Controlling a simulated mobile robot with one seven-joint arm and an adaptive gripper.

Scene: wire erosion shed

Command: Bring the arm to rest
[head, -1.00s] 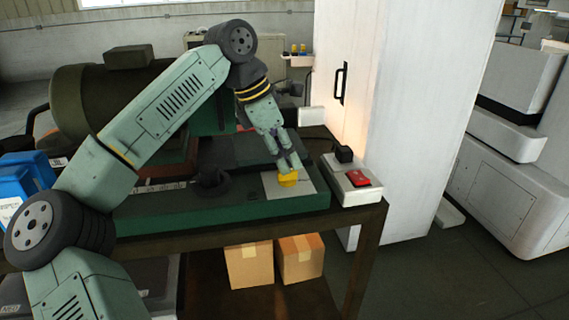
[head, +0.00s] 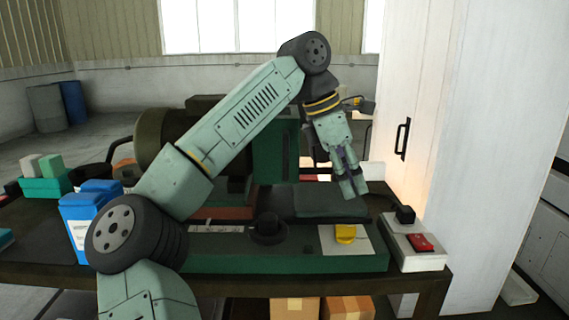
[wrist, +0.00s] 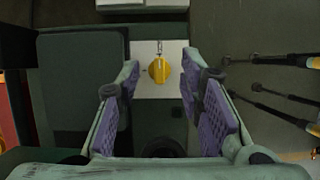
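My gripper (head: 350,184) is raised above the green machine bed (head: 215,261) in the head view, pointing down, with nothing between its fingers. In the wrist view my gripper (wrist: 160,98) shows two purple-padded fingers spread apart. The yellow knob (head: 345,233) sits on a white plate at the right end of the green bed. It also shows in the wrist view, the yellow knob (wrist: 159,70) lying beyond and between the fingertips. My gripper does not touch it.
A white box with a red switch (head: 420,242) stands at the bench's right end, beside a tall white cabinet (head: 452,130). Blue bottles (head: 82,222) stand at the left. Cardboard boxes (head: 295,307) are below.

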